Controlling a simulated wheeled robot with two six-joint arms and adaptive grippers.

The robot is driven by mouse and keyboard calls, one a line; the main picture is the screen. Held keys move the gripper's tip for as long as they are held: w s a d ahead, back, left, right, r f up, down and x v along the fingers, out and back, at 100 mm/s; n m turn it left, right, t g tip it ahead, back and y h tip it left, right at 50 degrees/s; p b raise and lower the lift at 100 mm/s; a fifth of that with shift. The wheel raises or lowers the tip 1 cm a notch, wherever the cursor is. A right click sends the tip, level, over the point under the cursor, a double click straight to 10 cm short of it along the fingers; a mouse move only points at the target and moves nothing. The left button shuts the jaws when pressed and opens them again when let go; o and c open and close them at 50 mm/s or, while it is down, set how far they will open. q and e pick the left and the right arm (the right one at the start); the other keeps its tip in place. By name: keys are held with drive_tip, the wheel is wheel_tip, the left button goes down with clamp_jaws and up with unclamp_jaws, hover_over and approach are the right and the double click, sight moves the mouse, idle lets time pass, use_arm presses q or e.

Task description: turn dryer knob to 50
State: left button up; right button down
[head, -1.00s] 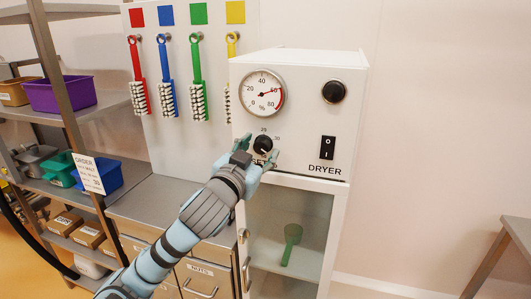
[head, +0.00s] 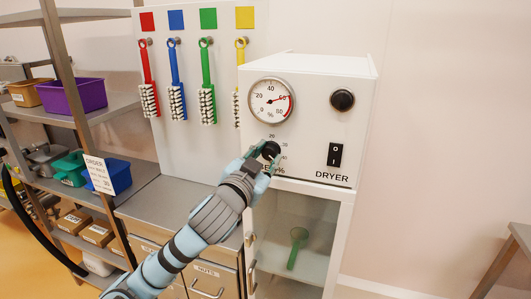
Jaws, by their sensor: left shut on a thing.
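The dryer (head: 355,110) is a white box with a round dial gauge (head: 269,101), whose needle points near 60. Below the gauge is a black knob (head: 270,150) with a small printed scale; 20 and 30 show beside it, and the rest is partly hidden. My left gripper (head: 263,158) is shut on the knob, with its fingers on either side. I cannot tell the knob's exact setting. My right gripper is not in view.
A second black knob (head: 342,100) and a rocker switch (head: 334,154) are on the dryer's right side. A glass-door cabinet (head: 316,240) with a green scoop (head: 298,248) stands below. Brushes hang left, beside a shelf with bins (head: 74,95).

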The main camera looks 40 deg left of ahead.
use_arm(q)
drive_tip(key=m+p, duration=0.5)
drive_tip(key=shift+r, duration=0.3)
drive_tip(key=shift+m+p, duration=0.6)
drive_tip(key=shift+m, duration=0.2)
drive_tip(key=shift+f+m, duration=0.1)
drive_tip(key=shift+m, duration=1.5)
drive_tip(key=o, duration=1.2)
drive_tip(key=shift+c, duration=0.2)
